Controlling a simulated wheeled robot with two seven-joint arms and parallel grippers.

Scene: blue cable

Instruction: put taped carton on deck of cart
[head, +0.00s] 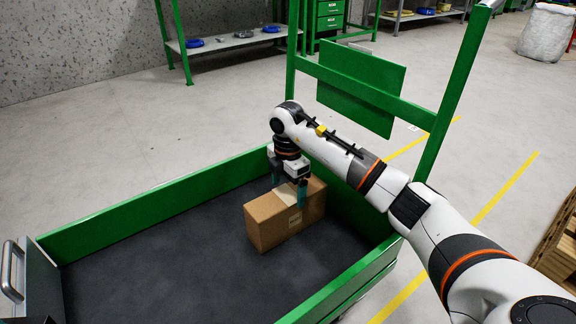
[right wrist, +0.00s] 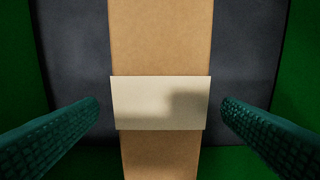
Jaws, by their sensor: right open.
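The taped carton (head: 277,222) is a brown box with pale tape over its top. It stands on the dark deck (head: 170,265) of the green-walled cart, near the right end. In the right wrist view the carton (right wrist: 160,40) runs down the middle, with the tape (right wrist: 160,103) across it. My right gripper (head: 289,190) is open at the top of the carton. In the right wrist view its teal fingers are on either side of the carton, with a gap on each side. My left gripper is not in view.
The cart's green side walls (head: 180,197) surround the deck, and a tall green frame with a panel (head: 360,85) stands at its far right end. The deck left of the carton is bare. A wooden pallet (head: 560,245) is at the right edge, and shelves (head: 235,42) stand behind.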

